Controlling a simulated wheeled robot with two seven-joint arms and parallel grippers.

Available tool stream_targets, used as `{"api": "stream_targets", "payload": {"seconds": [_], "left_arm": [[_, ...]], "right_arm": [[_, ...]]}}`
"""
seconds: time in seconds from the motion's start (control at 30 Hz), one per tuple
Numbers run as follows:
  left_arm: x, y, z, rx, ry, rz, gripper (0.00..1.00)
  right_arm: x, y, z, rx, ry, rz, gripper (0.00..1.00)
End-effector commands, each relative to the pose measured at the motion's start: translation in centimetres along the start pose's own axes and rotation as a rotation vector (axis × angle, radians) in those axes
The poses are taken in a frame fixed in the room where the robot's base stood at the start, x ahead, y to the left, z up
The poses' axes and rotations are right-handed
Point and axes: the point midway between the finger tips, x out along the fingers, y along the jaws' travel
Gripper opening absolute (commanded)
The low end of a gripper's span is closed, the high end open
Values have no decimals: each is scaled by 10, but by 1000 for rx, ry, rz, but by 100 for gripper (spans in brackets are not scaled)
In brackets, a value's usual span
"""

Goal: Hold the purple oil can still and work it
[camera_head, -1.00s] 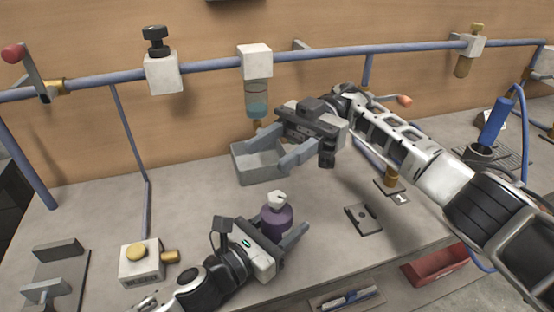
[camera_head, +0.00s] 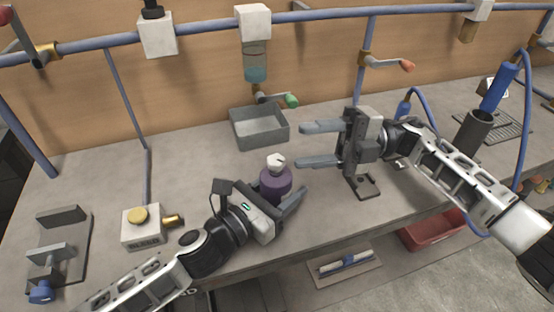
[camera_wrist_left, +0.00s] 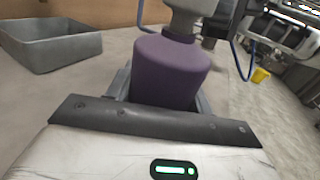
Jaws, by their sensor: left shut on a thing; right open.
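The purple oil can (camera_head: 275,184) stands upright on the bench with a pale cap on top. It also fills the middle of the left wrist view (camera_wrist_left: 170,72), where its top is cut off by the frame. My left gripper (camera_head: 286,197) is shut on the can's body from the near side, one finger on each side. My right gripper (camera_head: 318,144) is open and empty, to the right of the can and a little farther back. Its two fingers point left, apart from the can.
A grey open bin (camera_head: 260,138) stands behind the can and also shows in the left wrist view (camera_wrist_left: 58,34). A blue pipe with a glass reservoir (camera_head: 255,66) and a green-knobbed crank (camera_head: 290,101) runs along the wall. A white valve block (camera_head: 141,230) sits at left. A red tray (camera_head: 425,234) is lower right.

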Motion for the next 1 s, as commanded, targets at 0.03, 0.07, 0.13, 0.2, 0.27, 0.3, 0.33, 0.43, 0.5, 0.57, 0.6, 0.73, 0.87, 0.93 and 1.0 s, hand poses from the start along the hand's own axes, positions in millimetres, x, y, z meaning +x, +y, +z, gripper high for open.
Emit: {"api": "stream_targets", "payload": {"seconds": [0.03,0.07,0.13,0.2,0.27,0.3,0.33,0.43,0.5,0.57,0.6,0.73,0.87,0.93,1.0], "left_arm": [[0,0,0,0,-1,-1,22],[0,0,0,0,-1,-1,22],[0,0,0,0,-1,-1,22],[0,0,0,0,-1,-1,22],[0,0,0,0,-1,0,22],[0,0,0,0,-1,0,22],[0,0,0,0,-1,0,22],[0,0,0,0,-1,0,22],[0,0,0,0,-1,0,22],[0,0,0,0,-1,0,22],[0,0,0,0,-1,0,22],[0,0,0,0,-1,0,22],[0,0,0,0,-1,0,22],[0,0,0,0,-1,0,22],[0,0,0,0,-1,0,22]], "right_arm": [[-5,-5,-3,-120,-39,-1,47],[-8,-7,-4,-195,-63,-3,47],[-14,-11,-7,-373,-117,-18,47],[-20,-15,-11,-552,-168,-44,47],[-26,-19,-14,-702,-207,-75,47],[-29,-20,-17,-803,-232,-99,47],[-31,-22,-19,-879,-248,-120,47],[-38,-26,-25,-1122,-293,-200,47],[-42,-29,-30,-1275,-312,-258,47],[-45,-30,-33,-1391,-322,-306,47],[-47,-31,-35,-1458,-325,-336,47],[-50,-32,-40,-1620,-325,-410,47],[-50,-32,-42,-1700,-322,-446,47],[-46,-32,-40,-1714,-323,-452,47],[-39,-32,-36,-1718,-323,-451,47]]}}
